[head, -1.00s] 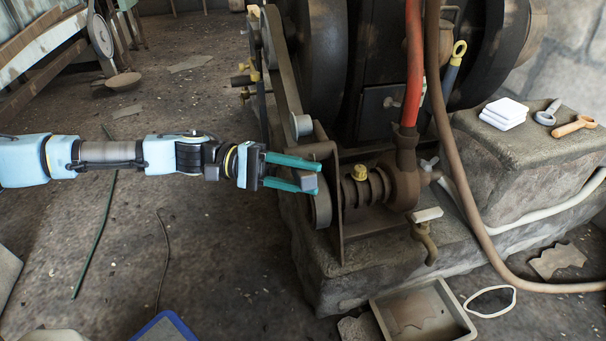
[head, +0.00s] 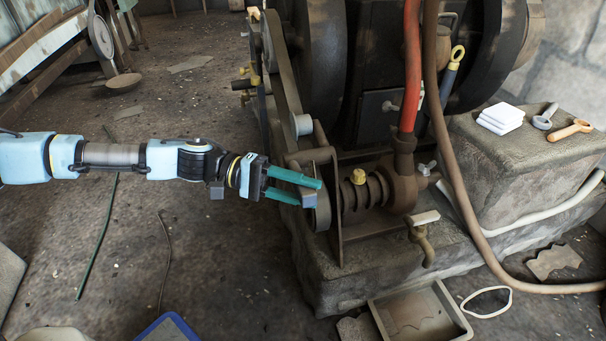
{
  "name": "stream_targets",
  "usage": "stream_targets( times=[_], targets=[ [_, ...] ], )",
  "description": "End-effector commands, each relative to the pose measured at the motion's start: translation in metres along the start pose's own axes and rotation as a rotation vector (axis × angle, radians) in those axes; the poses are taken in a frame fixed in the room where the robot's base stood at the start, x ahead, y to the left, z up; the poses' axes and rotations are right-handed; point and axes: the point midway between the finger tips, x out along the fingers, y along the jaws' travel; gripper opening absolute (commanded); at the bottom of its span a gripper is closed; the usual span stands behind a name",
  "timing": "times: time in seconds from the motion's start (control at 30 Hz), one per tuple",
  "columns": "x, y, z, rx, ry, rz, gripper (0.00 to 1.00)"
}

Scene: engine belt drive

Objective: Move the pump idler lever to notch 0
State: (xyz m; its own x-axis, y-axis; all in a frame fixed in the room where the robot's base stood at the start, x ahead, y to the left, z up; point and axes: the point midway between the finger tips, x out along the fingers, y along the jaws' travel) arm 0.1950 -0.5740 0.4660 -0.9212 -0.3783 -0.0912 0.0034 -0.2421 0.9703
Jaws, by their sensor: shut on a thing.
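My gripper (head: 308,193) has teal fingers and reaches in from the left, in front of the pump pulley (head: 322,208). It is shut on the pump idler lever, whose held end is mostly hidden by the fingers. The grey idler roller (head: 302,125) sits above, against the long belt (head: 283,75). The notches cannot be made out from here, so I cannot tell which one the lever is at.
A tray (head: 420,315) lies below. The floor left of the plinth is mostly open.

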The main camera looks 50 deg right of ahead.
Motion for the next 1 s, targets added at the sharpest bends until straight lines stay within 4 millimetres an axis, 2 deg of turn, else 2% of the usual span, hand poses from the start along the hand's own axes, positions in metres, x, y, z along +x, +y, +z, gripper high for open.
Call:
stream_targets(
  times=[0.23,0.57,0.6,0.83,1.0],
  targets=[
    [0.002,-0.023,-0.005,0.198,0.048,-0.121,0.0],
    [0.002,-0.03,-0.007,0.225,0.053,-0.136,0.0],
    [0.002,-0.03,-0.007,0.225,0.053,-0.136,0.42],
    [0.002,-0.029,-0.006,0.223,0.052,-0.134,0.68],
    [0.003,-0.028,-0.006,0.222,0.052,-0.133,0.69]
  ],
)
